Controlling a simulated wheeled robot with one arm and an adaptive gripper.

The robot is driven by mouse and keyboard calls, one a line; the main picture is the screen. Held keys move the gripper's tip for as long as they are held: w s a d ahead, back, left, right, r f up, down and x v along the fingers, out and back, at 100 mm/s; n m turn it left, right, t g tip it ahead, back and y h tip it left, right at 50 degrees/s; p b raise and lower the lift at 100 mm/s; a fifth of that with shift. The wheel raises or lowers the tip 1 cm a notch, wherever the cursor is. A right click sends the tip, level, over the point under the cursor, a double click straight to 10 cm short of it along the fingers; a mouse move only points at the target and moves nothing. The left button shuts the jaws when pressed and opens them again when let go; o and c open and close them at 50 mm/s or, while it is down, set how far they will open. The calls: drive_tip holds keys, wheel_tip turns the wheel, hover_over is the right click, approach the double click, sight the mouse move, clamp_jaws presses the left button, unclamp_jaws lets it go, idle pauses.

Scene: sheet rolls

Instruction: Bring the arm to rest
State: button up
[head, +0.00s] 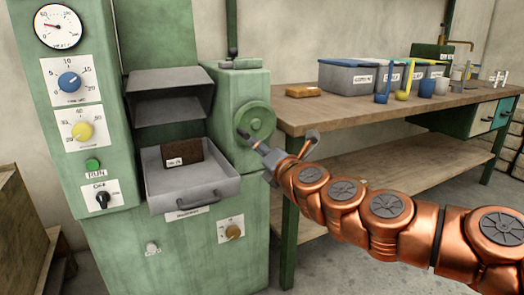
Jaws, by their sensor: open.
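My copper-coloured arm (395,212) reaches in from the lower right toward the green machine (238,90). My gripper (282,143) is at its end, in front of the machine's right side and close to the green handwheel (262,122). Its grey fingers are spread apart with nothing between them. I cannot tell whether a finger touches the handwheel. Left of the gripper, a grey drawer (195,190) stands out from the machine with a dark brown block (182,151) bearing a white label inside it.
A wooden workbench (420,110) runs along the right behind my arm. It carries grey bins (347,77), ladles (404,92) and a tan block (303,91). The machine's control panel (78,120) has a gauge, knobs and a green button. Floor shows at the lower middle.

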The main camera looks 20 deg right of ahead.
drive_tip(key=shift+s, duration=0.15)
idle(0.4)
drive_tip(key=s+a+r+n+g+y+p, duration=0.35)
drive_tip(key=s+a+n+g+p, duration=0.2)
drive_tip(key=a+n+p, duration=0.5)
drive_tip(key=s+a+r+n+g+y+p, duration=0.2)
drive_tip(key=s+a+r+n+g+p, duration=0.35)
drive_tip(key=n+p, duration=0.75)
drive_tip(key=s+d+r+n+g+h+p, duration=0.2)
drive_tip(key=s+n+p, duration=0.4)
drive_tip(key=s, duration=0.3)
drive_tip(key=s+d+r+n+g+h+p, duration=0.2)
drive_tip(key=s+d+r+n+g+p, duration=0.1)
drive_tip(key=s+n+p, duration=0.4)
drive_tip(key=s+d+r+n+g+h+p, duration=0.2)
drive_tip(key=s+r+n+p, duration=0.4)
drive_tip(key=s, duration=0.5)
drive_tip(key=shift+d+r+n+g+h+p, duration=0.4)
drive_tip(key=shift+n+g+p, duration=0.2)
drive_tip(key=shift+n+g, duration=0.4)
drive_tip(key=shift+f, duration=0.1)
